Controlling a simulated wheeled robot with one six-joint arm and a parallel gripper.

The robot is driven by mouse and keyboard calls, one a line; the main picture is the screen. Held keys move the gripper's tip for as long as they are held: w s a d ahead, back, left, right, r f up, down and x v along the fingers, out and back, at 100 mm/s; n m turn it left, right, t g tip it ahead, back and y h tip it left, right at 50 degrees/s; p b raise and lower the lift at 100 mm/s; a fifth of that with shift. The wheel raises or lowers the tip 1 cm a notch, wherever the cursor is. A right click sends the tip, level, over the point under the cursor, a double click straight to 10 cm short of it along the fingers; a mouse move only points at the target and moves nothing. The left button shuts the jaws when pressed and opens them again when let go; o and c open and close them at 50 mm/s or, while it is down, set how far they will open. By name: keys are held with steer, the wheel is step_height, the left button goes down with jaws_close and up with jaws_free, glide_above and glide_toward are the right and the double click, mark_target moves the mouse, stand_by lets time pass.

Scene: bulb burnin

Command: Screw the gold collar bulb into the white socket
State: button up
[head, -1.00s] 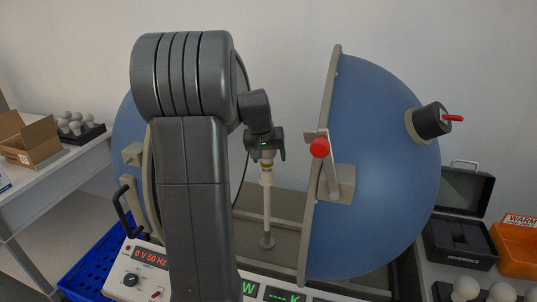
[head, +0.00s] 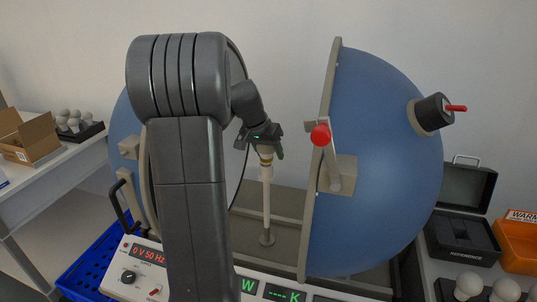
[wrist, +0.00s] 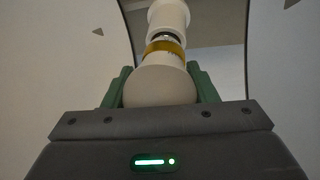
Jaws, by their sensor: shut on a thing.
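The gold collar bulb (wrist: 160,82) is between the green fingers of my gripper (wrist: 160,88), and the gripper is shut on it. Its gold collar (wrist: 165,46) faces the white socket (wrist: 168,15) in the wrist view. A thin dark and metallic band shows between collar and socket; I cannot tell how deep the base sits. In the head view my gripper (head: 265,148) is at the top of the white post (head: 267,205), which carries the socket between the open halves of the blue sphere. The bulb is mostly hidden there by the gripper.
The blue hemisphere (head: 385,170) with a red-knobbed lever (head: 320,134) stands close right of the gripper. The other half is left, partly behind my arm. A control panel (head: 140,275) lies in front. Bulbs on a tray (head: 92,133), an open cardboard box (head: 35,140) and an orange bin (head: 518,240) stand farther off.

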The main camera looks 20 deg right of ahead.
steer(key=m+g, duration=0.1)
steer(key=m, duration=0.3)
steer(key=shift+s+f+g, duration=0.1)
steer(key=shift+s+g, duration=0.1)
steer(key=shift+g, duration=0.2)
steer(key=m+g, duration=0.1)
steer(key=m, duration=0.1)
steer(key=m+p, duration=0.1)
steer(key=m, duration=0.1)
steer(key=shift+s+a+m+g, duration=0.1)
steer(key=shift+s+m+g, duration=0.1)
steer(key=shift+m+g, duration=0.2)
steer(key=m+p, duration=0.1)
steer(key=m, duration=0.1)
steer(key=m+g+y+p, duration=0.1)
steer(key=m, duration=0.1)
steer(key=m+g+p, duration=0.1)
steer(key=m, duration=0.1)
steer(key=shift+s+a, duration=0.1)
steer(key=shift+s, duration=0.15)
steer(key=m, duration=0.2)
steer(key=m+g+y+p, duration=0.1)
steer(key=m, duration=0.1)
steer(key=shift+s+y, duration=0.15)
steer(key=shift+y, duration=0.15)
steer(key=o, duration=0.9)
steer(key=shift+c, duration=0.2)
